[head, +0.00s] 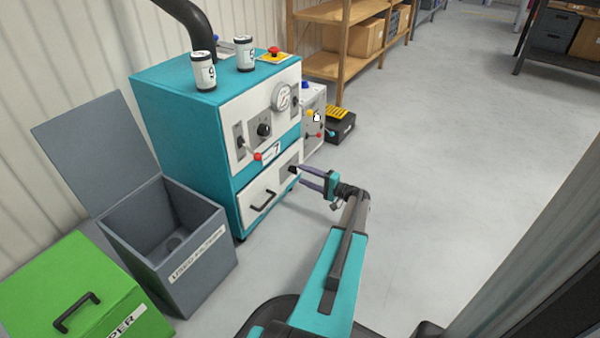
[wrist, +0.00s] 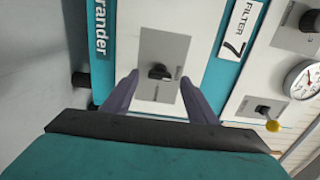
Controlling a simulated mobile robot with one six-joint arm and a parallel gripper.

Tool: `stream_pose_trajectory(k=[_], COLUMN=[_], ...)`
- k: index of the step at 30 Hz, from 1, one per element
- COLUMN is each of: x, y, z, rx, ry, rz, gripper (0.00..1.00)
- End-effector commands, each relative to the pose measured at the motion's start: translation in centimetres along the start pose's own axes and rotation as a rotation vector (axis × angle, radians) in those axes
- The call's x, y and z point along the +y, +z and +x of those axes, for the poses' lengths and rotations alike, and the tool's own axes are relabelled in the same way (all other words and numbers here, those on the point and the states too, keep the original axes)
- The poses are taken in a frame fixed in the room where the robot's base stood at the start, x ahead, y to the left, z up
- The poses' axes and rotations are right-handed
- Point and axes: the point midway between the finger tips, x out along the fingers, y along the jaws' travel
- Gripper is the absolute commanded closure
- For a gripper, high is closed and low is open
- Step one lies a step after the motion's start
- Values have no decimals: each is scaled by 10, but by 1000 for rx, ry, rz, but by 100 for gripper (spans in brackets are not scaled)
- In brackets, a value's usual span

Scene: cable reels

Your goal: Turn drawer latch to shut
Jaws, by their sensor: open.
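The drawer latch is a small black knob (wrist: 160,72) on a grey plate (wrist: 163,45) in the wrist view. The plate is fixed to the white drawer front (head: 262,195), which has a black handle (head: 264,201) in the head view. The drawer sits in the lower part of the teal machine (head: 185,130), and its front looks flush. My gripper (head: 302,178) is open in front of the latch plate. In the wrist view my gripper (wrist: 160,92) has one finger on each side of the knob, with nothing between them touching it.
A grey bin (head: 205,260) with its lid up and a green box (head: 70,290) stand left of the machine. Two labelled canisters (head: 204,72) stand on top. A switch with a yellow ball (wrist: 272,126) is on the upper panel. The floor (head: 450,170) on the right is clear.

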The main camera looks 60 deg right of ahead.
Motion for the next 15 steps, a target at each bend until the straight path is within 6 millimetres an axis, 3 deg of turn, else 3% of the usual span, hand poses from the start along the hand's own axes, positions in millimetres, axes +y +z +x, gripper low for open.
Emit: stream_pose_trajectory(k=[15], x=[-2], y=[-1], z=[-82], rx=[1], ry=[1], rz=[0], gripper=[47])
